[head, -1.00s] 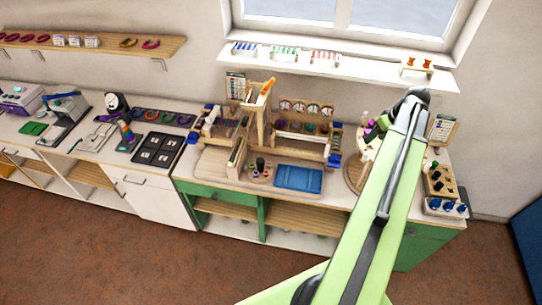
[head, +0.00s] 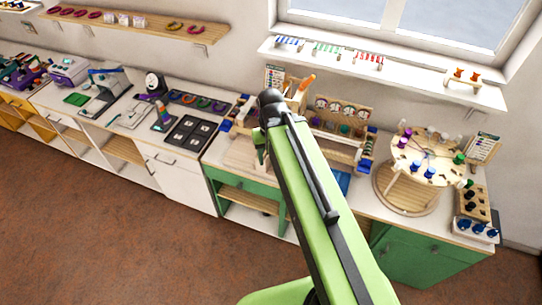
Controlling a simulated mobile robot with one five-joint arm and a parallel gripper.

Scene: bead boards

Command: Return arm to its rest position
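My green arm (head: 310,190) reaches up from the bottom of the head view toward the workbench. Its dark far end (head: 270,100) lies in front of the wooden bead rack on the green bench. The gripper's fingers do not show clearly, so I cannot tell whether it is open or shut or holds anything. The arm hides part of the rack and most of the blue tray (head: 341,184).
A round wooden stand (head: 408,188) with colored spools is at the right of the bench. A black board (head: 187,137) lies on the white counter to the left. A window shelf (head: 420,80) is above. The brown floor (head: 120,240) at left is clear.

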